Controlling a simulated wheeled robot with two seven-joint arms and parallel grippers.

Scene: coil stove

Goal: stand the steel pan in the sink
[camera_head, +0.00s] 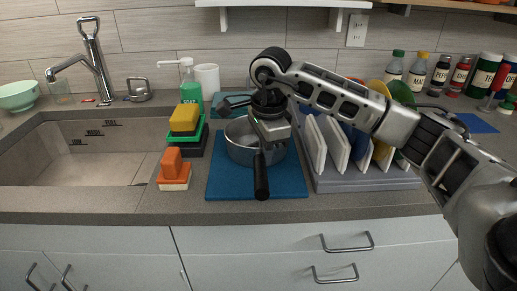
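The steel pan (238,143) sits on a blue mat (225,187) on the counter, right of the sink. Its black handle (261,182) points toward me, over the mat's front edge. My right gripper (266,143) comes in from the right and points down over the pan, at the inner end of the handle. The gripper hides part of the pan, and I cannot tell whether its fingers are closed on the handle. The sink (85,165) is at the left and its basin looks empty. My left gripper is not in view.
Between sink and mat stand a yellow sponge (184,118) on a green and dark stack, an orange-handled brush (173,165) and a green soap bottle (190,85). A grey dish rack (365,180) with plates is right of the mat. The faucet (95,60) rises behind the sink.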

